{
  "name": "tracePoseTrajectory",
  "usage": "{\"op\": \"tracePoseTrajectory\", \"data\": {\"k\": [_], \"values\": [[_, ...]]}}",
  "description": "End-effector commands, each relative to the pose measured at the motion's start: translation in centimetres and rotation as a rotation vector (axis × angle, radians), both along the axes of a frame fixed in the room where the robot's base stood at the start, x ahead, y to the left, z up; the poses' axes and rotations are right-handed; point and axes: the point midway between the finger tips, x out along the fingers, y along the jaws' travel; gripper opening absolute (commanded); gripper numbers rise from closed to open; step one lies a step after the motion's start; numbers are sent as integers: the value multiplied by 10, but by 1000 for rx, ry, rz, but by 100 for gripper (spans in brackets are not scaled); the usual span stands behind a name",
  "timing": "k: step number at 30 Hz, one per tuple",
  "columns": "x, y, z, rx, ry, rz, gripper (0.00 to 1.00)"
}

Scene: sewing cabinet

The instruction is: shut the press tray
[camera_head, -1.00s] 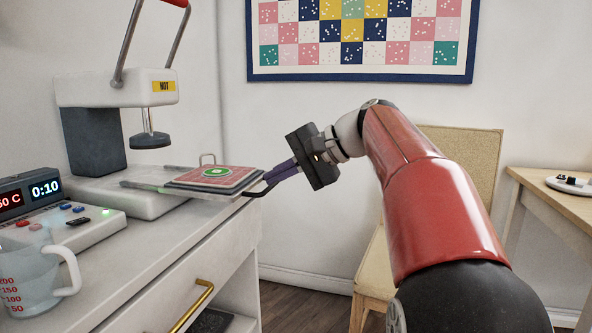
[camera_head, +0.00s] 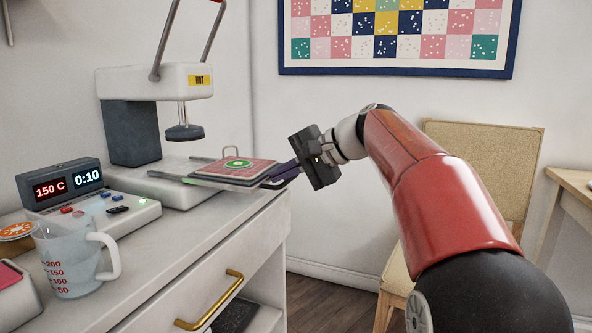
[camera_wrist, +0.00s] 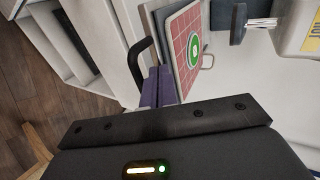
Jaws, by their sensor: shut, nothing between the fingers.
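The press tray (camera_head: 205,182) is slid out to the right from the heat press (camera_head: 160,110), at the cabinet top's far right end. On it lies a red checked fabric square with a round green patch (camera_head: 238,163). A dark handle (camera_head: 277,184) sticks out from the tray's right end. My gripper (camera_head: 284,170) is shut and empty, its purple fingers at that handle end; whether they touch it I cannot tell. The wrist view shows the purple fingers (camera_wrist: 158,88) beside the black handle (camera_wrist: 137,62) and the tray's edge, with the patch (camera_wrist: 194,51) beyond.
A control box (camera_head: 100,208) reads 150 C and 0:10. A measuring cup (camera_head: 72,262) stands in front of it. The press's round plate (camera_head: 185,133) hangs raised near the tray. A drawer with a gold handle (camera_head: 210,300) is below. A chair (camera_head: 490,165) stands at right.

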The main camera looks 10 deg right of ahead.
Motion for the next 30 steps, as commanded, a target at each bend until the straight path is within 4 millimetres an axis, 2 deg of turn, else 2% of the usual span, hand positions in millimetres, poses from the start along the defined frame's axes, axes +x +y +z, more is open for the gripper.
{"op": "tracePoseTrajectory", "data": {"k": [9, 16, 22, 30], "values": [[43, 61, 4, 0, 2, 6, 0], [68, 96, 3, 0, 3, 4, 0], [81, 113, 2, 0, 1, 3, 0], [86, 118, 0, 0, 0, 1, 0]]}}
